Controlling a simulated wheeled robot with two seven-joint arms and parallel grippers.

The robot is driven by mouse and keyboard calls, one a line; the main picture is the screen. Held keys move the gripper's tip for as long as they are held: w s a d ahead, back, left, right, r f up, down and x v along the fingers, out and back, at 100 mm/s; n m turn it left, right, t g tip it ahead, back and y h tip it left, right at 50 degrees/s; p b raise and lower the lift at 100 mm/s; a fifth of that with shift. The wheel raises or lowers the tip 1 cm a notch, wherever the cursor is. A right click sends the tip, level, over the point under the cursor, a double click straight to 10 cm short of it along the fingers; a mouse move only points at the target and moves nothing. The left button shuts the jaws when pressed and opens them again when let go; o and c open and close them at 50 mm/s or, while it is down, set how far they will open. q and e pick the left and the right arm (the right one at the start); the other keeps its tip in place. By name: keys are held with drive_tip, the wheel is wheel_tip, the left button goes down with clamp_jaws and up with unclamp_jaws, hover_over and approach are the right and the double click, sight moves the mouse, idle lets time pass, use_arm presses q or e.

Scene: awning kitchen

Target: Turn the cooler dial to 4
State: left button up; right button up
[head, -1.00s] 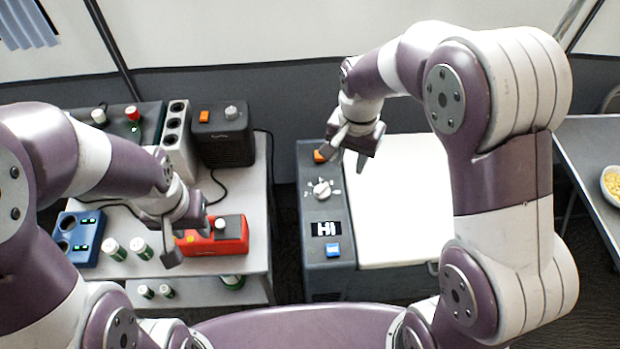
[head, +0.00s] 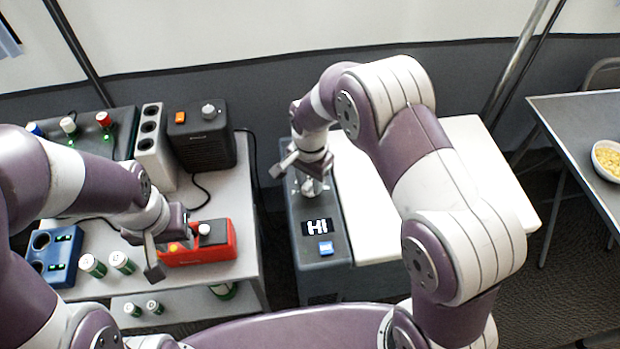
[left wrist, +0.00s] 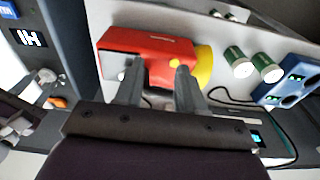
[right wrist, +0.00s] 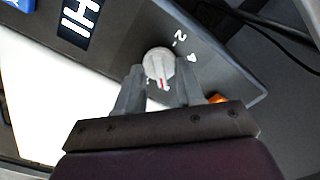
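The cooler (head: 325,262) is a dark grey box with a white lid (head: 375,200). Its white dial (right wrist: 158,64) has a red mark, which in the right wrist view points down toward my gripper. Printed digits stand beside it. My right gripper (right wrist: 159,78) is open, with its fingertips close to either side of the dial; I cannot tell whether they touch it. In the head view this gripper (head: 304,168) hides part of the dial. My left gripper (head: 165,255) is open and empty near the red device (head: 215,252), away from the cooler.
The cooler's display (head: 317,227) reads HI, with a blue button (head: 326,248) below it. An orange button (right wrist: 218,98) is near my right fingers. The left cart holds a dark speaker-like box (head: 205,145), a blue device (head: 52,255) and green-white cans (head: 93,265).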

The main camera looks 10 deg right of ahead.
clamp_jaws()
drive_tip(key=shift+r+n+p, duration=0.15)
drive_tip(key=shift+n+p, duration=0.8)
drive_tip(key=shift+n, duration=0.15)
drive_tip(key=n+p, duration=0.2)
drive_tip(key=n, duration=0.1)
drive_tip(key=shift+n, duration=0.3)
drive_tip(key=n+p, duration=0.2)
drive_tip(key=n, duration=0.4)
drive_tip(key=shift+p, duration=0.3)
drive_tip(key=n+p, duration=0.1)
drive_tip(key=n, duration=0.4)
drive_tip(key=shift+n, duration=0.4)
